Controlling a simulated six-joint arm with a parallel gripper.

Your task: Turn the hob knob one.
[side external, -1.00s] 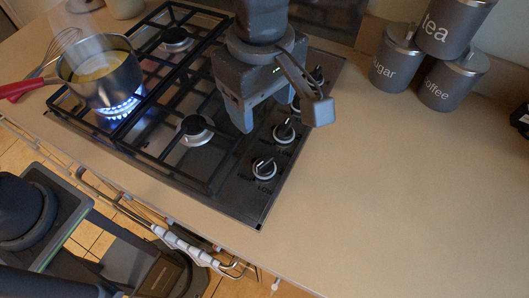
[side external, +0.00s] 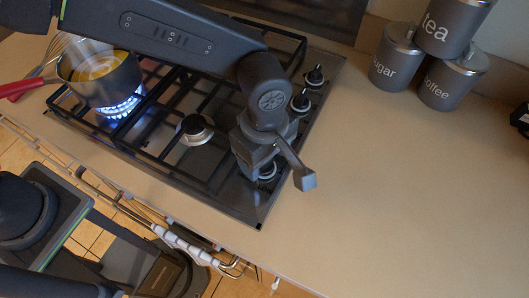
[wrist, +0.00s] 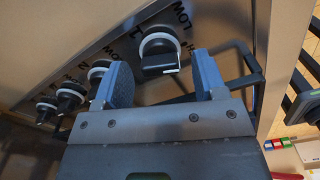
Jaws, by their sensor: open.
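The hob (side external: 262,205) has a row of black and silver knobs along its right edge. In the wrist view the end knob (wrist: 158,52) of the row, with HIGH and LOW marks and a 1-like mark beside it, lies between the open fingers of my gripper (wrist: 160,66). Gaps show on both sides of the knob, so neither finger is seen touching it. In the side view my gripper (side external: 256,165) points down over this front knob (side external: 267,171), which is partly hidden. The adjacent knob is hidden behind my gripper. Two farther knobs (side external: 300,102) (side external: 315,77) are visible.
A red-handled pan (side external: 102,80) stands over a lit blue flame (side external: 120,108) at the left. Black pan grates (side external: 215,85) lie beside the knobs. Tea, sugar and coffee canisters (side external: 395,62) stand at the back right. The counter right of the hob is clear.

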